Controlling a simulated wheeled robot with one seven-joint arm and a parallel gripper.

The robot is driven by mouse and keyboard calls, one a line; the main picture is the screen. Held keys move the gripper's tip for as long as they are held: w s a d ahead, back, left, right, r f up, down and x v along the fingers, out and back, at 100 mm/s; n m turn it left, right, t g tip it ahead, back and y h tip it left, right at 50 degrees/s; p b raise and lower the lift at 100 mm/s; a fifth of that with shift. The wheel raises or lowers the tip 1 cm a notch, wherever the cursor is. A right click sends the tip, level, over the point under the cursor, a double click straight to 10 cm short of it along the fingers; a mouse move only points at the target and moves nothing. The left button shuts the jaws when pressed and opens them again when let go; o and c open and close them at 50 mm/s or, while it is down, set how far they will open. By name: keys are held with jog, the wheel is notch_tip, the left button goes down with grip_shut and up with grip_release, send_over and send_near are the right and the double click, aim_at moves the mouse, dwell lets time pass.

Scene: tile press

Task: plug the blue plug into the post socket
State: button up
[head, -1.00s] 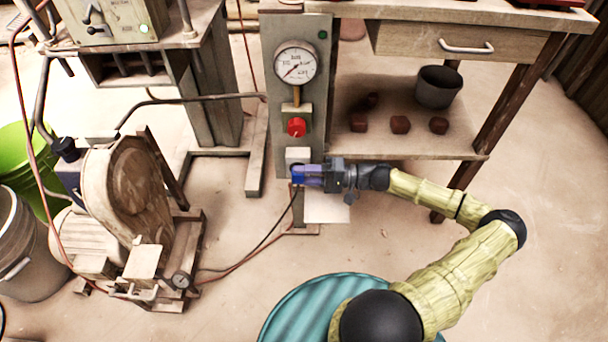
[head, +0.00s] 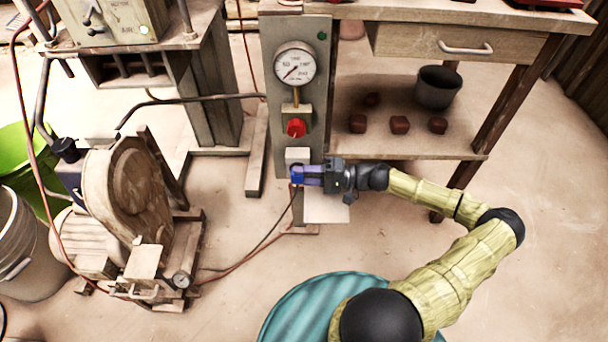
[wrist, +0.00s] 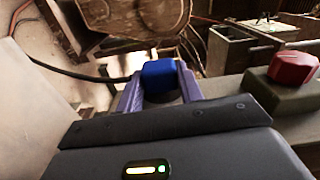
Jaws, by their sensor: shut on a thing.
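The blue plug (head: 297,174) is between the fingers of my gripper (head: 305,176), at the lower part of the grey post (head: 285,118). In the wrist view the blue plug (wrist: 160,74) sits between the two purple fingertips of my gripper (wrist: 160,86), which is shut on it. A dark cable runs down from the plug. A pale box (head: 298,155) on the post is just above the plug. The socket opening cannot be made out, so I cannot tell whether the plug is in it.
A red knob (head: 296,127) and a round gauge (head: 295,64) are on the post above my gripper. A bench with a lower shelf (head: 400,145) stands to the right. A belt-guarded machine (head: 125,190) stands to the left.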

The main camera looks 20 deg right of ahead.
jog(key=shift+w+d, duration=0.15)
jog(key=shift+w, duration=0.3)
dwell(0.9)
jog(key=shift+s+p, duration=0.4)
jog(key=shift+p, duration=0.15)
dwell(0.7)
jog(key=shift+p, duration=0.5)
dwell(1.0)
jog(key=shift+w, duration=0.4)
dwell(0.8)
jog(key=o, duration=1.1)
jog(key=shift+d, duration=0.1)
jog(key=p+v, duration=0.4)
jog(key=v, duration=1.3)
jog(key=shift+d, duration=0.15)
